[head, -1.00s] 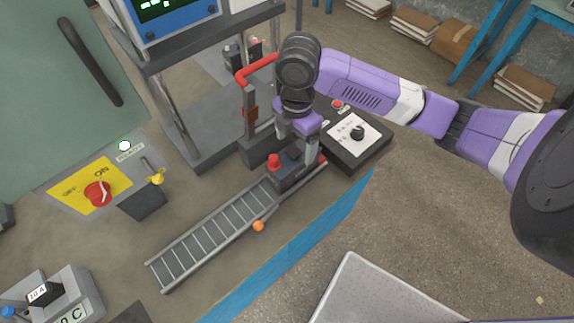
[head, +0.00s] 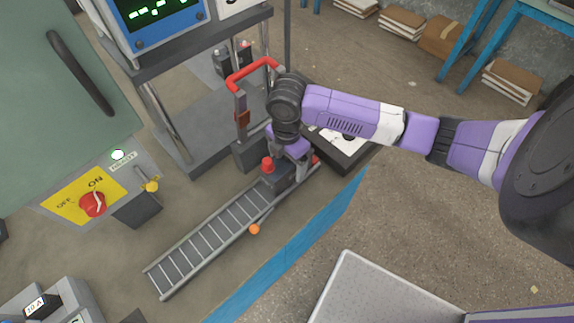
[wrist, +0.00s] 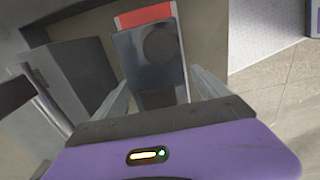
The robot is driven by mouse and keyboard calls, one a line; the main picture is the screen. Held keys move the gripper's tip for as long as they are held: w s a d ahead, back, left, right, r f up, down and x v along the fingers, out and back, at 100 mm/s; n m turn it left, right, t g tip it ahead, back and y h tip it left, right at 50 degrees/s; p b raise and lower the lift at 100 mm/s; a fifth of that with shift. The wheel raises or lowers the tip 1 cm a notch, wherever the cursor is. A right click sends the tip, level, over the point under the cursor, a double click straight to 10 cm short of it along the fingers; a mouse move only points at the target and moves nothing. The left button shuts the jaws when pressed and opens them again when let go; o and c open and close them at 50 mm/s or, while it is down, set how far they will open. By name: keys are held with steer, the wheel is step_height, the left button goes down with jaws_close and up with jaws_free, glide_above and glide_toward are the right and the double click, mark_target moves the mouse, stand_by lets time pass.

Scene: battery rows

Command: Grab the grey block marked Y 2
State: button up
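A dark grey block (head: 278,180) with a red knob sits at the upper end of the slatted rack in the head view. My gripper (head: 287,160) is over it, pointing down, and hides part of it. In the wrist view, a grey block (wrist: 147,52) with a dark round spot lies straight ahead, between the two spread fingers of my gripper (wrist: 161,80). The fingers are on either side of it; I cannot tell if they touch it. No Y 2 mark is readable in either view.
A red-handled post (head: 242,110) stands close to my gripper. A black box with a white dial plate (head: 345,148) is just right. A pale tray (head: 347,262) lies in front.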

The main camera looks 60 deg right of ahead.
jaws_close()
steer(key=shift+r, duration=0.1)
